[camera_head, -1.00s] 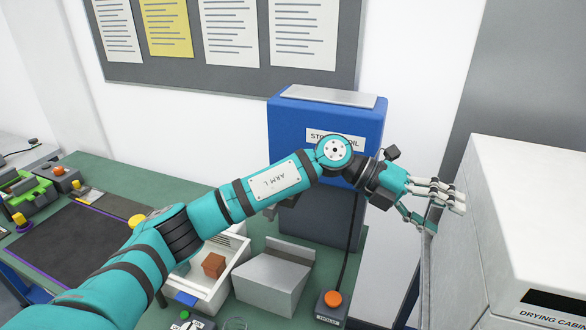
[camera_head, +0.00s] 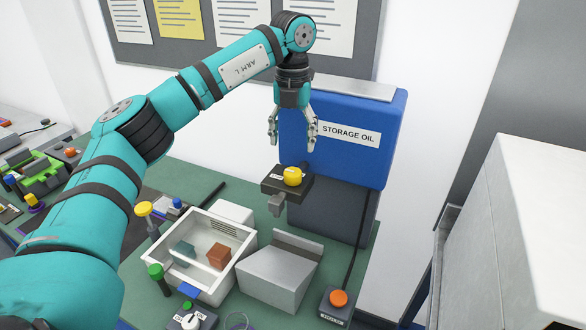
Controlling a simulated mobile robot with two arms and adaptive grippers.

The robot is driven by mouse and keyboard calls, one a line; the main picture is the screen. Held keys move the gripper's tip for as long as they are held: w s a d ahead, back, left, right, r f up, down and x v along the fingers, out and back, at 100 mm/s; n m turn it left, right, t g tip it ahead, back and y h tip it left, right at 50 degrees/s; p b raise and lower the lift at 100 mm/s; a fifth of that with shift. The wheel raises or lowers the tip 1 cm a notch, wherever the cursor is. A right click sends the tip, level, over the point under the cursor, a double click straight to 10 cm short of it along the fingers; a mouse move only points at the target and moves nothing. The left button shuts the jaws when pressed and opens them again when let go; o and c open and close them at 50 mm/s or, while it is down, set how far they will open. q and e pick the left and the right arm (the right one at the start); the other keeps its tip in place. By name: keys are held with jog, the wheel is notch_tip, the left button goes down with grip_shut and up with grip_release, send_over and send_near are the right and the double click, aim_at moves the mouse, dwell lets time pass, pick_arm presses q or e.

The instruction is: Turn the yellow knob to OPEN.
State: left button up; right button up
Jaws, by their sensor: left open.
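The yellow knob (camera_head: 292,176) sits on top of a dark valve block (camera_head: 270,186) in front of the blue storage oil unit. Small white labels lie beside the knob on the block, too small to read. My left gripper (camera_head: 292,142) points down above the knob, its fingers spread and empty. A gap shows between the fingertips and the knob, and they do not touch it. My right gripper is not in view.
The blue storage oil unit (camera_head: 368,163) stands right behind the knob. A white tray (camera_head: 222,287) with a brown block (camera_head: 219,256), a grey metal chute (camera_head: 275,278) and an orange button box (camera_head: 338,300) stand in front. The drying cabinet (camera_head: 545,230) is at right.

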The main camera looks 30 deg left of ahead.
aim_at(293, 172)
pick_arm(q)
notch_tip(293, 172, down, 9)
jog(key=p, duration=0.2)
jog(key=shift+d+r+p, duration=0.1)
jog(key=shift+p, duration=0.2)
jog(key=shift+s+f, duration=0.1)
jog(key=shift+f, duration=0.3)
jog(key=shift+c, duration=0.4)
jog(key=c, duration=1.1)
